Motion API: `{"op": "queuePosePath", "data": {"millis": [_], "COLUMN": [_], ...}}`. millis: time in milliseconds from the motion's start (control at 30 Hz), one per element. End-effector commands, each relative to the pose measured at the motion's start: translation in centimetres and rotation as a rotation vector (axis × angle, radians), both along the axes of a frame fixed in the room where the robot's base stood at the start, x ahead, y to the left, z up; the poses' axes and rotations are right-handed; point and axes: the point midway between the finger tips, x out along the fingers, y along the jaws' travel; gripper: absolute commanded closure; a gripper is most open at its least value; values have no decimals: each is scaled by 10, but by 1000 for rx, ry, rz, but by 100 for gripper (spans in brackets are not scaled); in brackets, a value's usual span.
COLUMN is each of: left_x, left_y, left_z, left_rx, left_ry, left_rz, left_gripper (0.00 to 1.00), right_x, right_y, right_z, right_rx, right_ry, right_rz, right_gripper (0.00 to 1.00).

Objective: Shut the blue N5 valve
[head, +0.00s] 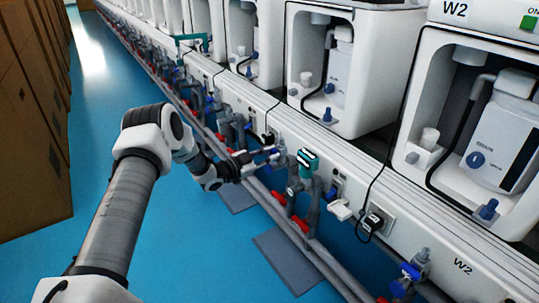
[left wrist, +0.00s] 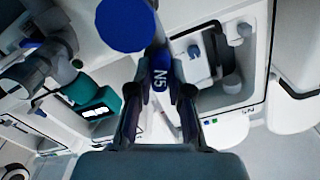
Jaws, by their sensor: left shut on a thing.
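The blue N5 valve handle (left wrist: 160,80) is in the middle of the left wrist view, its white N5 label readable. My left gripper (left wrist: 160,98) has its two dark fingers on either side of the handle and is shut on it. In the head view my left arm comes in from the left, and its gripper (head: 264,154) reaches the pipework at the front of the white bench. The handle is too small and too covered by the fingers there to read. The valve's exact angle is unclear. My right gripper is not in view.
A teal meter (head: 307,163) stands on grey pipes just right of the gripper; it also shows in the left wrist view (left wrist: 98,106). A large blue disc (left wrist: 125,24) is close by. Another blue valve (head: 410,271) is front right. Brown boxes (head: 35,120) line the left; blue floor is free between.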

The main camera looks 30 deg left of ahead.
Motion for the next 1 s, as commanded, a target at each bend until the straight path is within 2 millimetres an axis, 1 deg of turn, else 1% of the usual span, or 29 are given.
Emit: {"op": "queuePosePath", "data": {"millis": [167, 367, 1000], "left_x": [0, 0, -1], "left_y": [0, 0, -2], "left_z": [1, 2, 0], "left_rx": [44, 148, 688], "left_ry": [-17, -59, -283], "left_rz": [0, 1, -1], "left_gripper": [100, 100, 100], "right_x": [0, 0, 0], "right_y": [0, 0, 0], "right_z": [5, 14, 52], "right_rx": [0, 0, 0], "right_ry": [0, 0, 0], "right_rz": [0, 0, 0], "right_gripper": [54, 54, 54]}}
